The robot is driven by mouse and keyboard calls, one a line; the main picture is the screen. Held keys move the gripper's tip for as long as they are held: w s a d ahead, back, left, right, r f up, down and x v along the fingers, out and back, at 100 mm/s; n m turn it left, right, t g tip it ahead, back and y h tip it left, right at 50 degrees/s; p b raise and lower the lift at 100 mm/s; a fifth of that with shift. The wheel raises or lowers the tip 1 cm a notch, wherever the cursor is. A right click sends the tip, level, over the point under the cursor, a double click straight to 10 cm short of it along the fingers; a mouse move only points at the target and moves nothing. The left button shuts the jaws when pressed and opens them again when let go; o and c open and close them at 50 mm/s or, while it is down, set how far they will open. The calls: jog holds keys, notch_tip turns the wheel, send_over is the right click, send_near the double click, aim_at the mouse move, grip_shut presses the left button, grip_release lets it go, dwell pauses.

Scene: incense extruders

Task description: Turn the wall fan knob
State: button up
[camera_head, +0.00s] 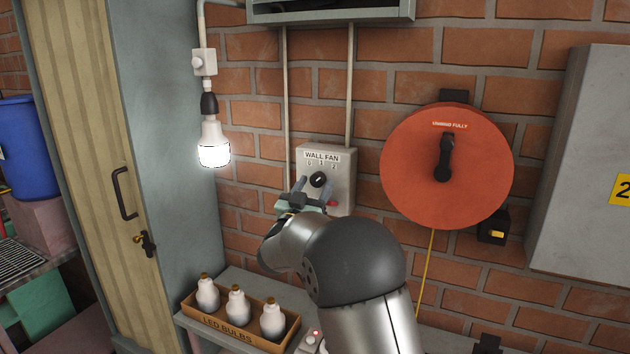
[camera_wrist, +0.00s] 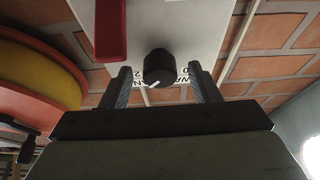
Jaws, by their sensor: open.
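The wall fan box (camera_head: 341,163) is a pale grey panel on the brick wall, labelled "WALL FAN" with position marks above its knob. The black round knob (camera_head: 318,179) has a white pointer line. In the wrist view the knob (camera_wrist: 159,68) appears between and beyond the two fingers. My gripper (camera_head: 312,191) is in front of the box, just below the knob in the head view. In the wrist view my gripper (camera_wrist: 160,86) is open, a finger on each side of the knob with gaps visible. Whether the fingertips reach around the knob's depth is hard to tell.
A red part (camera_wrist: 110,30) juts from the box near the fingers. A lit bulb (camera_head: 213,145) hangs to the left. A large orange-red reel (camera_head: 410,165) is on the wall to the right. A box of bulbs (camera_head: 225,329) sits on the shelf below.

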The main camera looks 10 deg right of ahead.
jog(key=shift+w+d+r, duration=0.15)
jog(key=shift+w+d, duration=0.05)
jog(key=shift+w, duration=0.15)
jog(key=c, duration=1)
